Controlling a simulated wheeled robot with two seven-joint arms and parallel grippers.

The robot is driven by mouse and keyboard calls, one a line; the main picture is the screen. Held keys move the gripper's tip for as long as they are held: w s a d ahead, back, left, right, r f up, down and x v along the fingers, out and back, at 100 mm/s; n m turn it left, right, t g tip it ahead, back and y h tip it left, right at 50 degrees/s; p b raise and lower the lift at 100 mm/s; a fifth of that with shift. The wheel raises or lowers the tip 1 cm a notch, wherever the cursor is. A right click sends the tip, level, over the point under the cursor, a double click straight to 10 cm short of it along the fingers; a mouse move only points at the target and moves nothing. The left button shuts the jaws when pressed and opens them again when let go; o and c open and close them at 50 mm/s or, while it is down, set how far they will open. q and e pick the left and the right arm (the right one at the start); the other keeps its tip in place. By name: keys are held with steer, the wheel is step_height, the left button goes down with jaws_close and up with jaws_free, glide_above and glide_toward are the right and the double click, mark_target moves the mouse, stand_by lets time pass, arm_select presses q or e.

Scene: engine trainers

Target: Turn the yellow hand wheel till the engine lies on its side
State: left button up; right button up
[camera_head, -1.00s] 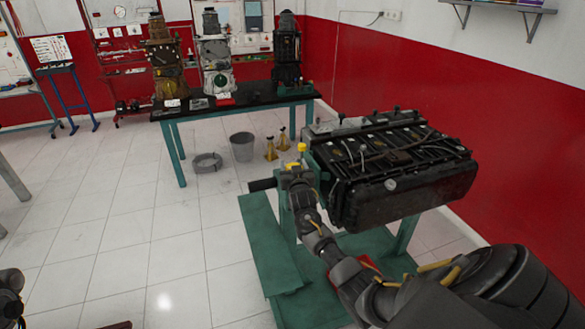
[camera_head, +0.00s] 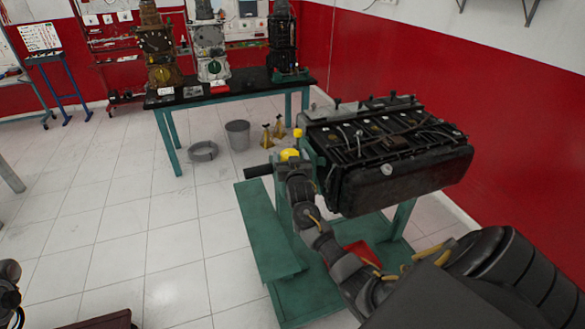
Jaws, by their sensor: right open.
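The dark engine (camera_head: 410,172) is held on a green stand (camera_head: 268,235). Its long top, with pipes and fittings, faces up, and its smooth dark side faces me. Yellow parts of the hand wheel (camera_head: 289,154) show at the left end of the engine, with a yellow knob (camera_head: 297,132) above. My right gripper (camera_head: 288,168) is open at the wheel, just on the near side; its fingertips are hard to make out and hide part of the wheel. I cannot tell whether they touch it. My left gripper does not show clearly; only a dark part of my left arm is at the left edge.
A black-topped table (camera_head: 235,90) with several smaller engines stands at the back. A grey bucket (camera_head: 238,134), a ring-shaped thing (camera_head: 202,151) and yellow jack stands (camera_head: 273,130) are on the floor. A red wall (camera_head: 510,130) is close on the right.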

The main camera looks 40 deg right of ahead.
steer(key=b+v, duration=0.2)
steer(key=v, duration=0.6)
steer(key=s+a+f+n+g+y, duration=0.5)
steer(key=s+a+f+y, duration=0.2)
steer(key=s+a+f, duration=0.75)
steer(key=s+a+f+n+g+y, duration=0.15)
steer(key=s+a+g, duration=0.25)
steer(key=s, duration=0.7)
steer(key=s+a+f+n+g+y, duration=0.1)
steer(key=s+a+f+n+g, duration=0.2)
steer(key=s, duration=0.7)
step_height(320, 180, down, 31)
steer(key=s+m+g+b, duration=0.1)
steer(key=s+g+b, duration=0.1)
steer(key=s+b, duration=0.15)
steer(key=s+d+f+b, duration=0.2)
steer(key=s+f+b, duration=0.1)
steer(key=s+f, duration=1.1)
step_height(320, 180, down, 2)
steer(key=shift+s+f+g, duration=0.1)
steer(key=shift+s+g, duration=0.2)
